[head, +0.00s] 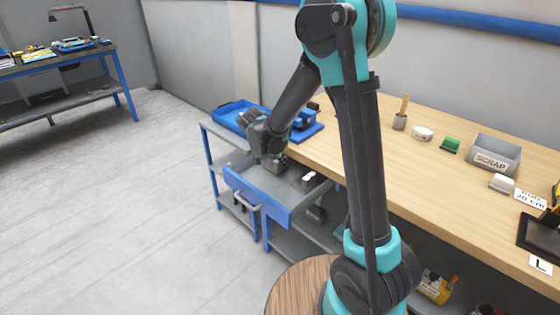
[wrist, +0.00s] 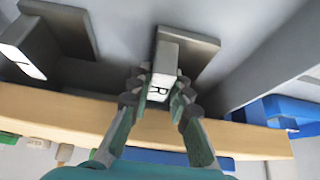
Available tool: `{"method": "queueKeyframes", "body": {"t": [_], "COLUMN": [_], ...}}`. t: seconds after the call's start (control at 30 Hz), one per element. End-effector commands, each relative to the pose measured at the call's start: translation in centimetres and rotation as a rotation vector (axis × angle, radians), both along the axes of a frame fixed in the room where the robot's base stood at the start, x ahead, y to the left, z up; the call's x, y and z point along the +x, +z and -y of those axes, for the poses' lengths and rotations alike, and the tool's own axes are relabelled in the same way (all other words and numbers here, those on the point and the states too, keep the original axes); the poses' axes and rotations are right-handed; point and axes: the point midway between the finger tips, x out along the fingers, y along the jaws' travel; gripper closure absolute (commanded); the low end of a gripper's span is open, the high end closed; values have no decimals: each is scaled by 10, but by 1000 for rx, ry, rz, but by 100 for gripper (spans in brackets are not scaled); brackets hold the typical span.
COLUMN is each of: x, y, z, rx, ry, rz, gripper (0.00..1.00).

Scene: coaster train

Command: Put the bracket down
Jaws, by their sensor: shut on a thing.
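My gripper (head: 274,157) reaches down into an open blue-fronted drawer (head: 252,197) of the cart left of the workbench. In the wrist view my gripper (wrist: 158,97) is shut on a grey bracket (wrist: 176,52) with a white label bearing a dark letter, apparently R. The bracket is at the drawer's grey floor; I cannot tell whether it touches. In the head view the held bracket (head: 280,161) is mostly hidden by the gripper. A second bracket (head: 309,181) with a white label stands in the drawer to the right, apart; it also shows in the wrist view (wrist: 28,52).
A blue tray (head: 232,112) and a blue fixture (head: 306,130) are behind the gripper. The wooden workbench (head: 420,170) holds a scrap bin (head: 492,154), a green block (head: 450,145) and an L card (head: 540,264). Open floor (head: 110,220) lies left.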

Motion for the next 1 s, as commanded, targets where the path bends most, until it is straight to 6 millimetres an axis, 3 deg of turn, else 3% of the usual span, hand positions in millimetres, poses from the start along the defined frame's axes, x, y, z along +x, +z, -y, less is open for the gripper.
{"method": "queueKeyframes", "body": {"t": [0.03, 0.2, 0.57, 0.77, 1.0], "x": [0, 0, -1, -12, -29], "y": [-1, 0, 4, 29, 73], "z": [0, 0, -1, -11, -29], "rx": [0, 0, 0, 0, 0], "ry": [0, 0, 0, 2, 2], "rz": [0, 0, 0, 0, 0], "gripper": [79, 61, 61, 61, 61]}}
